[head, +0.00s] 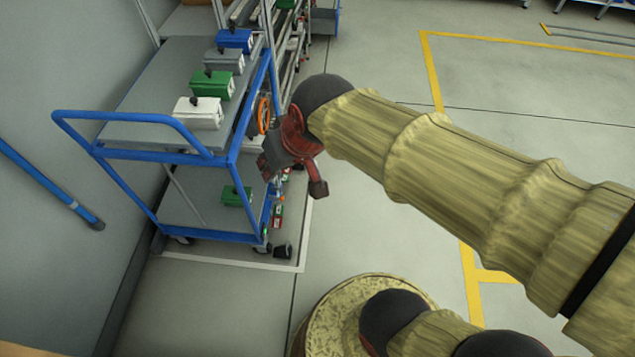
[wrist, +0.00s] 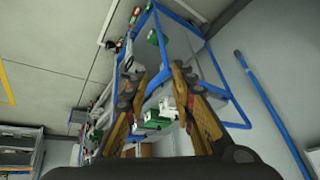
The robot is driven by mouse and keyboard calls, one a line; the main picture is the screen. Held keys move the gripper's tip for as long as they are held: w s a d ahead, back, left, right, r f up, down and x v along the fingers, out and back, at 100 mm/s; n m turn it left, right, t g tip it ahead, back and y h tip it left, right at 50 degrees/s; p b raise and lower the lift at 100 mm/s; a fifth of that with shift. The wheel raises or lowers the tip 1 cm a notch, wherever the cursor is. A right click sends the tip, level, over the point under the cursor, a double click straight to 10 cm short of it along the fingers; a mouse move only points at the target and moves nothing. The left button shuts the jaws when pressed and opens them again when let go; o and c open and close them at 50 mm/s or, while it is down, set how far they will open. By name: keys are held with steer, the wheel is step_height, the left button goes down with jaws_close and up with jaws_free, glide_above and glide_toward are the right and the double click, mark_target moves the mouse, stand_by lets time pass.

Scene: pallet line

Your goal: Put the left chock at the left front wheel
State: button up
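The blue-framed cart (head: 155,85) stands at the left with grey shelves; its frame also shows in the wrist view (wrist: 222,122). One front wheel (head: 262,247) is at its near right corner and another (head: 182,240) at its near left. A small dark block (head: 283,251), which looks like a chock, lies on the floor just right of the near right wheel. I cannot tell which chock it is. My gripper (head: 294,178) is open and empty, above the floor beside the cart's right side. Its two fingers are spread in the wrist view (wrist: 153,80).
White (head: 198,112), green (head: 212,84), grey (head: 223,61) and blue (head: 234,40) boxes stand on the top shelf. A green box (head: 236,196) is on the lower shelf. A blue pole (head: 50,185) leans at the left wall.

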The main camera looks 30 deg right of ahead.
steer(key=s+d+r+h, duration=0.1)
steer(key=s+d, duration=0.3)
steer(key=s, duration=0.4)
steer(key=shift+s, duration=0.4)
